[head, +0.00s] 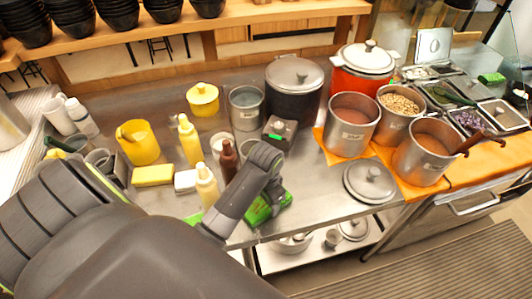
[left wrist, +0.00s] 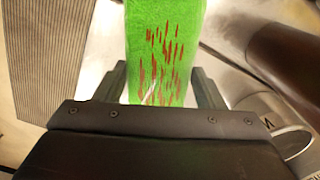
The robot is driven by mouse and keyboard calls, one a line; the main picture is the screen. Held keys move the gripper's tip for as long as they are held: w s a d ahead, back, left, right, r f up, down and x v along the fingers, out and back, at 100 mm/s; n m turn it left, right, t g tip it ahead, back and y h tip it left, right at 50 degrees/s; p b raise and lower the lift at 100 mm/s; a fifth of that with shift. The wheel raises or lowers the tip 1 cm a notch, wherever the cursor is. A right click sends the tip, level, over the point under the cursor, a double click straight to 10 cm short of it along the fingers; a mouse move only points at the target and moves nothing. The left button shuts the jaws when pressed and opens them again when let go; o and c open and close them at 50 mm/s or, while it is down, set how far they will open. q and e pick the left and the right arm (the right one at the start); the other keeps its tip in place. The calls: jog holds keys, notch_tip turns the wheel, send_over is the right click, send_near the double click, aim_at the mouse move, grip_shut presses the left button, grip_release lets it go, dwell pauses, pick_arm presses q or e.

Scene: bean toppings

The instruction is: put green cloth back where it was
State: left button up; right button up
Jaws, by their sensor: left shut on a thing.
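The green cloth (head: 268,208) is near the front edge of the steel counter, partly hidden behind my left arm. In the left wrist view the cloth (left wrist: 163,40) is bright green with reddish-brown streaks. My left gripper (left wrist: 160,85) is shut on the cloth, one finger at each side of it. In the head view the fingertips are hidden by my own arm. I cannot tell whether the cloth touches the counter. My right gripper is not in view.
A yellow sponge (head: 153,176), a white block (head: 186,181) and sauce bottles (head: 207,187) stand left of the cloth. A metal lid (head: 370,182) lies to its right. Steel pots (head: 352,125) stand behind. Some bare counter (head: 318,187) lies between cloth and lid.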

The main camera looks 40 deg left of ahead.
pick_arm(q)
jog(key=shift+f, duration=0.15)
jog(key=o, duration=0.9)
notch_tip(320, 180, up, 4)
jog(key=shift+r, duration=0.1)
notch_tip(320, 180, up, 8)
jog(key=p, duration=0.9)
jog(key=shift+r, duration=0.1)
jog(key=shift+s, duration=0.1)
